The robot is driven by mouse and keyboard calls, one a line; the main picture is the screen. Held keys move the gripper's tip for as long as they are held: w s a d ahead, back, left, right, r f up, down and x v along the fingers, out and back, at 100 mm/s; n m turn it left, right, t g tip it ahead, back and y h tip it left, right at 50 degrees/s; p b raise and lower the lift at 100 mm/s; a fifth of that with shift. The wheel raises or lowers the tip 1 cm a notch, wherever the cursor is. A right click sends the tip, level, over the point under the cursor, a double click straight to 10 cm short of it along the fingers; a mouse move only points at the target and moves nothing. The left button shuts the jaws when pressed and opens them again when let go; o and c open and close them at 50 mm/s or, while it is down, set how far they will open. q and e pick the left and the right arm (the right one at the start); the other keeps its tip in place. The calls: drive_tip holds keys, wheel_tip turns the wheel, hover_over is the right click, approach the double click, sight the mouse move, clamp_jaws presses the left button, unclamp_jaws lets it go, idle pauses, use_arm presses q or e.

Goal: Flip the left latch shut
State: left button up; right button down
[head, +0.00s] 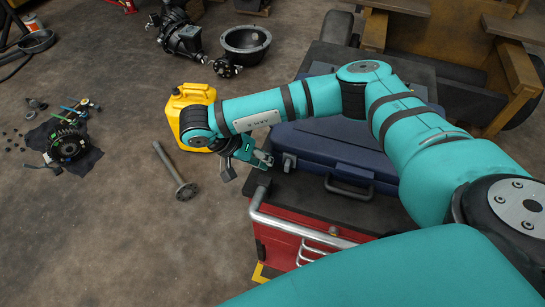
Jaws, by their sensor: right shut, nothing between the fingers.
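A dark blue case (325,150) lies on the dark top of a red tool cart, its lid looking down, with a handle (348,189) on its front side. The left latch (289,162) is a small grey part at the case's left front; its exact position is too small to tell. My right arm reaches across above the case and partly hides it. My right gripper (260,160) is shut and empty, just left of the latch, with a small gap visible between them. My left gripper is not in view.
A yellow canister (187,96) stands on the floor behind my right wrist. A metal shaft (175,171) and dark machine parts (68,142) lie on the floor to the left. Wooden furniture stands at the back right.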

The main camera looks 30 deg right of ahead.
sight(285, 166)
drive_tip(key=shift+s+d+r+p, duration=0.1)
drive_tip(key=shift+s+d+p, duration=0.25)
drive_tip(key=shift+s+d, duration=0.45)
drive_tip(key=shift+a, duration=0.1)
drive_tip(key=shift+s+d, duration=0.95)
drive_tip(key=shift+s, duration=0.2)
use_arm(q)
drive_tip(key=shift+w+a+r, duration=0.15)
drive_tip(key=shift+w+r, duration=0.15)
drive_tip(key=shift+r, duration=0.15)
use_arm(e)
drive_tip(key=shift+w+a, duration=0.1)
drive_tip(key=shift+a, duration=0.05)
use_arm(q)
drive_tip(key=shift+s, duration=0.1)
use_arm(e)
drive_tip(key=v, duration=1.1)
drive_tip(key=shift+a+r, duration=0.2)
drive_tip(key=shift+r, duration=0.15)
